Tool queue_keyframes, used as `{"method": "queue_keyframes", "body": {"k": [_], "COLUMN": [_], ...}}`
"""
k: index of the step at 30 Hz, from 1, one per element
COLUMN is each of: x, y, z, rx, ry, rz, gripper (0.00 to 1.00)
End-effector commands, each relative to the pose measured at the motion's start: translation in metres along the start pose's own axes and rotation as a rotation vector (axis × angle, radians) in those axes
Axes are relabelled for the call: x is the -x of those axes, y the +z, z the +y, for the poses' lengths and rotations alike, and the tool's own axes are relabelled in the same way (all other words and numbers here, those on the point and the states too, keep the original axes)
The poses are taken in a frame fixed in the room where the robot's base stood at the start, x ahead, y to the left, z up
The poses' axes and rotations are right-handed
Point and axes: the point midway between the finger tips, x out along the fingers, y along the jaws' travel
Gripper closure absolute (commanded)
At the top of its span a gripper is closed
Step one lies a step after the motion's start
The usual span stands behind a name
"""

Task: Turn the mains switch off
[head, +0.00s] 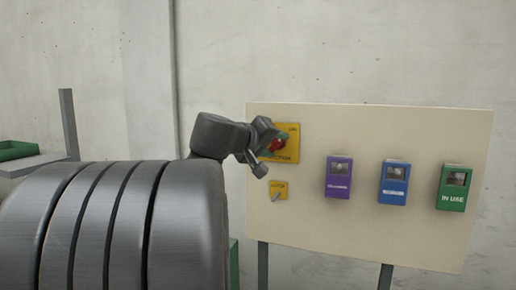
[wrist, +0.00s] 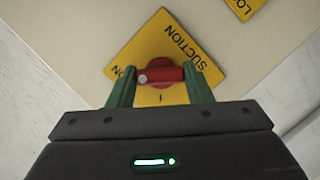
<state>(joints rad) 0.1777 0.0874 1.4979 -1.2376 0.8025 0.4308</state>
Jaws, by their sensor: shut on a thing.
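The switch is a red rotary handle (wrist: 160,75) with a pale round mark at its left end in the wrist view. It sits on a square yellow plate (wrist: 165,38) lettered "SUCTION"; a partly hidden "ON" shows at the left corner. In the head view the yellow plate (head: 292,151) is at the panel's upper left, with the red handle (head: 278,144) partly hidden by my gripper. My gripper (wrist: 160,78) has its green fingers shut on the handle's two ends. The handle lies crosswise between the fingers, and the plate appears turned relative to my gripper.
The cream panel (head: 330,225) stands on grey legs. A small yellow plate (head: 278,190) with a grey lever sits below the switch. Purple (head: 338,178), blue (head: 393,184) and green (head: 453,188) boxes are to the right. A green tray (head: 16,150) is far left.

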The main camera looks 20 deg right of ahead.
Motion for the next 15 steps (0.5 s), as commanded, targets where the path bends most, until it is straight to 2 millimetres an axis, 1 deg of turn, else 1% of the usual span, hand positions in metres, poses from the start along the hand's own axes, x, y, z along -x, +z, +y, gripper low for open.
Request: {"method": "queue_keyframes", "body": {"k": [1, 5, 15], "x": [-0.0013, -0.0017, -0.0019], "y": [0.0025, 0.0035, 0.0045], "z": [-0.0044, -0.0059, -0.0075], "rx": [0.026, 0.117, 0.412], "ry": [0.011, 0.049, 0.172], "rz": [0.001, 0.0, 0.0], "gripper": [0.77, 0.77, 0.77]}}
